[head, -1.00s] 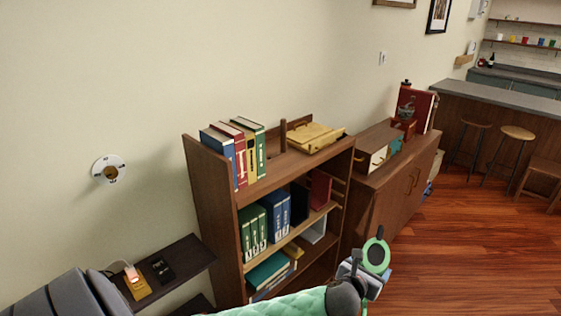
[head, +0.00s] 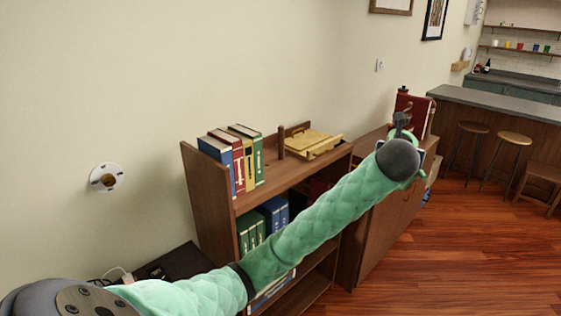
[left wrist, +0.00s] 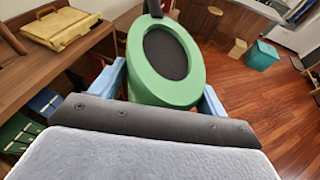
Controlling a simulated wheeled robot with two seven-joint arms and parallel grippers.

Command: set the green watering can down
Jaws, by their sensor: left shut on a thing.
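The green watering can (left wrist: 165,92) fills the upper middle of the left wrist view, with a green rim around a dark oval and a dark part on top. My left gripper (left wrist: 164,77) is shut on it, one blue finger on each side. In the head view my left arm reaches right, across the bookshelf towards the low cabinet (head: 378,232). There the wrist hides most of the can (head: 395,134); a little green and a dark upright part show. The can is held up; I cannot tell its gap to the cabinet top. My right gripper is out of view.
The bookshelf (head: 205,190) holds upright binders (head: 232,158) and a yellow case (head: 312,142) on top. A red binder (head: 420,112) stands on the cabinet's far end. My arm hides much of the cabinet top. Stools (head: 513,138) and open wooden floor lie to the right.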

